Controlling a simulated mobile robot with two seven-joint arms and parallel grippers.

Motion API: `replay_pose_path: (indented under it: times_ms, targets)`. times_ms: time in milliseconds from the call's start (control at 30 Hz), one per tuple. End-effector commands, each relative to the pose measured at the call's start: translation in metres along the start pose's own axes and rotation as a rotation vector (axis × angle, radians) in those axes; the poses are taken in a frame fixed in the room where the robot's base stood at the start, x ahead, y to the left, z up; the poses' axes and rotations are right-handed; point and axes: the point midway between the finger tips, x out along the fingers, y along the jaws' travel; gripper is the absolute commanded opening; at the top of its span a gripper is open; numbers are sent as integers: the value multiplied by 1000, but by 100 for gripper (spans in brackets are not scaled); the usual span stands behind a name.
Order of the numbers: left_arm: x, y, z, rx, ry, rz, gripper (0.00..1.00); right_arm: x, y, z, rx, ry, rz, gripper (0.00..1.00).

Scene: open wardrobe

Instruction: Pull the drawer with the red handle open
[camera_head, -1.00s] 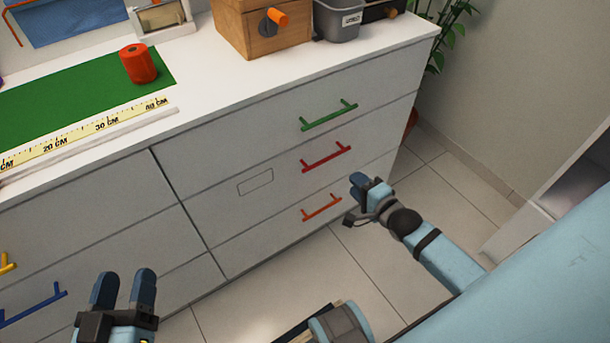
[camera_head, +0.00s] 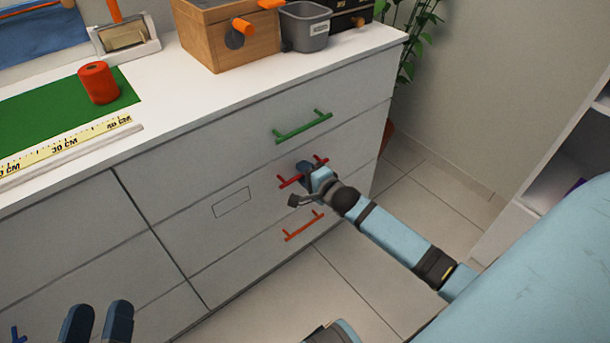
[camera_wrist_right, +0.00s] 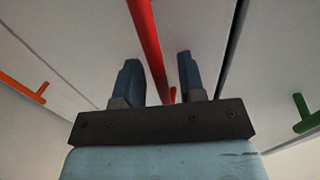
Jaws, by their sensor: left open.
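The red handle (camera_head: 290,182) is a horizontal bar on the middle drawer (camera_head: 232,203) of the white cabinet's right column. That drawer looks flush with the front. My right gripper (camera_head: 305,170) is at the red handle and hides its middle. In the right wrist view, the right gripper (camera_wrist_right: 162,80) has its two fingers apart, and the red bar (camera_wrist_right: 150,45) runs between them; I cannot tell whether they touch it. My left gripper (camera_head: 98,318) is open and empty at the bottom left, away from the red handle.
A green handle (camera_head: 303,127) is above the red one and an orange handle (camera_head: 303,227) below. The top holds a wooden box (camera_head: 225,40), a grey bin (camera_head: 306,28) and a red roll (camera_head: 98,83). Open floor (camera_head: 370,265) lies in front; a shelf unit (camera_head: 540,185) stands right.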

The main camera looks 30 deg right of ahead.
Motion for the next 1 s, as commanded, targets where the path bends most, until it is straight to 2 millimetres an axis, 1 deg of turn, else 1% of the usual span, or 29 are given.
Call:
replay_pose_path:
  times_ms: [200, 233, 267, 300, 367, 400, 600, 700, 867, 1000]
  targets:
    - [0, 0, 0, 0, -1, 0, 56, 0, 0, 0, -1, 0, 0, 37]
    - [0, 0, 0, 0, -1, 0, 56, 0, 0, 0, -1, 0, 0, 34]
    - [0, 0, 0, 0, -1, 0, 56, 0, 0, 0, -1, 0, 0, 27]
    - [0, 0, 0, 0, -1, 0, 56, 0, 0, 0, -1, 0, 0, 18]
    - [0, 0, 0, 0, -1, 0, 56, 0, 0, 0, -1, 0, 0, 4]
    - [0, 0, 0, 0, -1, 0, 56, 0, 0, 0, -1, 0, 0, 0]
    - [0, 0, -1, 0, 0, 0, 56, 0, 0, 0, 0, 0, 0, 0]
    - [0, 1, -5, 2, 7, 0, 56, -4, 0, 0, 0, 0, 1, 0]
    - [0, 3, -20, 5, 56, -5, 56, -18, 0, 1, 0, 0, 2, 0]
    - [-2, 8, -44, 10, 128, -8, 56, -40, 3, 1, 2, 1, 4, 0]
